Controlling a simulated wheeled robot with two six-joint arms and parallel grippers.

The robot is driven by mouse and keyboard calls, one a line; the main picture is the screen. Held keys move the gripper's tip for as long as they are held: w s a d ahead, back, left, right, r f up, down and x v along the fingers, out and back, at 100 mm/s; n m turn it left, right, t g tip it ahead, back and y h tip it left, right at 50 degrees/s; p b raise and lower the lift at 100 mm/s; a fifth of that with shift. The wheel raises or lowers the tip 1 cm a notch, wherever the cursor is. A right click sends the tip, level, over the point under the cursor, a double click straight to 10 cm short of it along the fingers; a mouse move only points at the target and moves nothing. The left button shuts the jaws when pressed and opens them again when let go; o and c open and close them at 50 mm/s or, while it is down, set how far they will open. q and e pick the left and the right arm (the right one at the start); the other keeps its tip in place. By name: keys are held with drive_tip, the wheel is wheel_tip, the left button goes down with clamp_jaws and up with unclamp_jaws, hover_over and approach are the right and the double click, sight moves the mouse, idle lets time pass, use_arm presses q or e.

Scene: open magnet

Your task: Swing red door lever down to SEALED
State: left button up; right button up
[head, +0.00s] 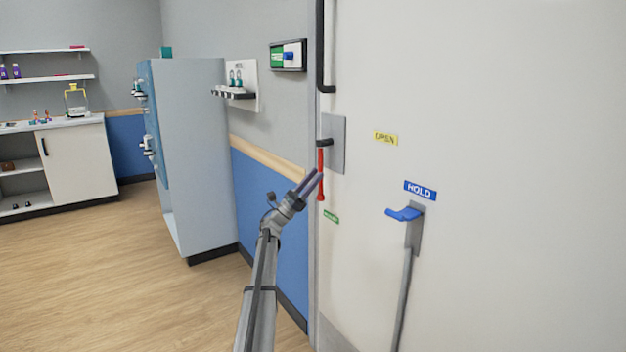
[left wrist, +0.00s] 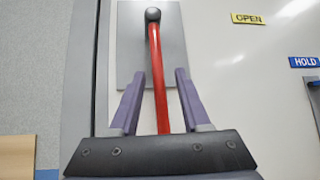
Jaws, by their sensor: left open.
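The red door lever (head: 321,176) hangs down from a black pivot on a grey plate (head: 338,145) on the white door. A small green label (head: 331,217), too small to read, sits just below its lower end. My left gripper (head: 314,180) is open beside the lever's lower half. In the left wrist view the red lever (left wrist: 157,70) runs between the two purple fingers of my left gripper (left wrist: 158,95), with a gap on each side. The lever's lower end is hidden there behind the gripper body. My right gripper is not in view.
A yellow OPEN label (head: 385,138) is right of the lever plate. A blue HOLD label (head: 420,190) sits above a blue handle (head: 404,214) that sticks out from the door. A black vertical handle (head: 322,50) is above. The wooden floor (head: 90,270) at left is clear.

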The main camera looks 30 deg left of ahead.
use_arm(q)
drive_tip(key=b+v, duration=0.5)
drive_tip(key=v, duration=0.2)
drive_tip(key=shift+s+f, duration=0.25)
drive_tip(key=shift+s, duration=0.05)
drive_tip(key=shift+a, duration=0.15)
